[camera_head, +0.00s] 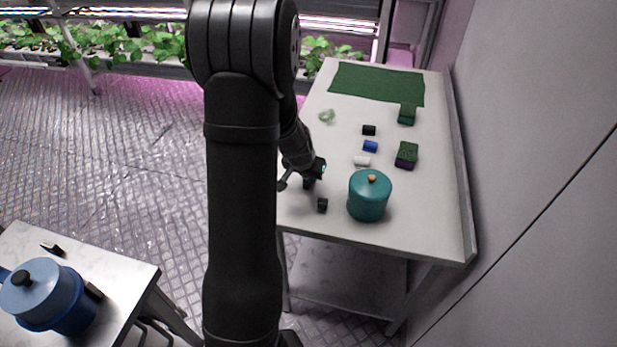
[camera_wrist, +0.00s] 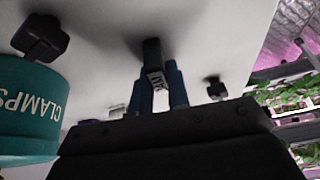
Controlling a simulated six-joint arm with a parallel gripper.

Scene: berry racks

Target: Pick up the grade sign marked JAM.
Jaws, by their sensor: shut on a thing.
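My gripper (camera_wrist: 161,90) shows in the wrist view with two blue fingers shut on a small black sign (camera_wrist: 152,58). The sign has white lettering on its lower face, too small and partly covered to read surely as JAM. In the head view, my gripper (camera_head: 309,177) is low at the left front part of the white table, and the sign is hard to make out there. I cannot tell whether the sign touches the table.
A teal canister (camera_head: 369,199), lettered CLAMPS in the wrist view (camera_wrist: 28,112), stands right of my gripper. A black block (camera_head: 322,205) is beside it. A white cylinder (camera_head: 362,161), blue cylinder (camera_head: 370,146) and dark sponge (camera_head: 406,155) lie behind. A green mat (camera_head: 375,84) covers the far end.

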